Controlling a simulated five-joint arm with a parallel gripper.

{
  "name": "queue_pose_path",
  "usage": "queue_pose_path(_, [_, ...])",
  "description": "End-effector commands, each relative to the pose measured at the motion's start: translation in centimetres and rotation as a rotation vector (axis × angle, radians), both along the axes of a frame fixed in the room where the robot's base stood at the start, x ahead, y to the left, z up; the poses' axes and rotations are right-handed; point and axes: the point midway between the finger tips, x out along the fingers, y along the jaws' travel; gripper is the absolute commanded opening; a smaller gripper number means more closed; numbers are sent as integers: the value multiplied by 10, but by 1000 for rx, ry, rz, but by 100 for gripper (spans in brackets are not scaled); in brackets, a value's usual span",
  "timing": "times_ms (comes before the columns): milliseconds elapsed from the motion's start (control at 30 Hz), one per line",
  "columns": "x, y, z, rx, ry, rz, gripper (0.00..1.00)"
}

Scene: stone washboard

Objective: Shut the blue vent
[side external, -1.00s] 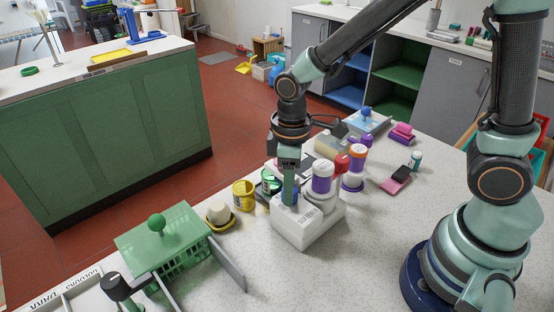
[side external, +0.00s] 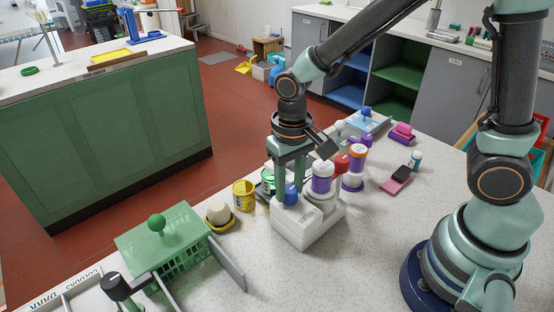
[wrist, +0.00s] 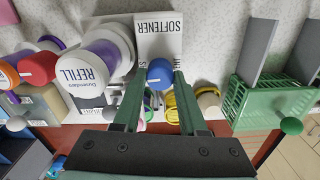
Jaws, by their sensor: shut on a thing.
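The blue vent appears as a round blue cap (side external: 291,194) on the white softener carton (side external: 291,234). The cap also shows in the wrist view (wrist: 160,74), at the edge of the carton (wrist: 158,34) marked SOFTENER. My gripper (side external: 291,196) points down at the carton with one finger on each side of the cap. In the wrist view my gripper (wrist: 161,78) is shut on the cap. Whether the vent is open or closed cannot be seen.
A white-and-purple refill tub (side external: 322,177) stands close on the right of my gripper. Yellow (side external: 243,194) and green tins stand at the left and behind. A green basket (side external: 173,245) is further left. The counter in front of the carton is clear.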

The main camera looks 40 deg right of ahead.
Motion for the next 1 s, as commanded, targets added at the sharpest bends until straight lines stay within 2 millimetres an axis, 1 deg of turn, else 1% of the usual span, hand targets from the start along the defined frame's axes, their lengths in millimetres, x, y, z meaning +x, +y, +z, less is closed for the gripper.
queue_pose_path(300, [1, 0, 2, 1, -2, -89, 0])
queue_pose_path(767, [1, 0, 2, 1, -3, -102, 0])
queue_pose_path(800, [1, 0, 1, 1, -3, -101, 53])
queue_pose_path(833, [1, 0, 1, 1, -3, -101, 64])
queue_pose_path(867, [1, 0, 1, 1, -3, -101, 72])
queue_pose_path(1000, [1, 0, 1, 1, -2, -100, 72])
